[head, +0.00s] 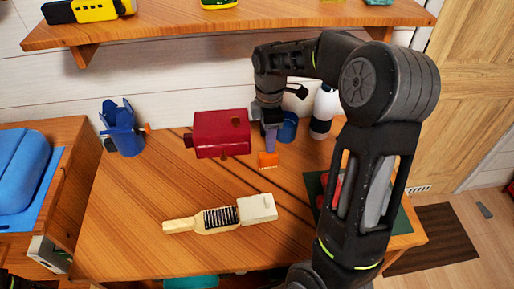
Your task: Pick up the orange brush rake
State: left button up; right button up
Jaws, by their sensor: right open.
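The orange brush rake (268,160) is small, with a toothed edge, on the wooden table just below my right gripper. My right gripper (269,136) points down from the arm that comes in on the right. Its fingers are open, directly above or around the upper part of the rake. A purple-grey piece there may be a finger or the rake's handle; I cannot tell, nor whether they touch.
A red box (221,133) stands close left of the gripper. A blue cup (288,127) and a white bottle (323,111) are behind it. A wooden brush (188,225) and white block (257,208) lie in front. A shelf (230,30) overhangs behind. The table's left front is clear.

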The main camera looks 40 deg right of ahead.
aim_at(268, 155)
jog(key=shift+s+r, duration=0.1)
jog(key=shift+s, duration=0.05)
jog(key=shift+f, duration=1.35)
jog(key=shift+f+p, duration=0.4)
notch_tip(268, 155, down, 4)
jog(key=shift+f+p, duration=0.25)
jog(key=shift+p, duration=0.25)
jog(key=shift+c, duration=0.4)
grip_shut()
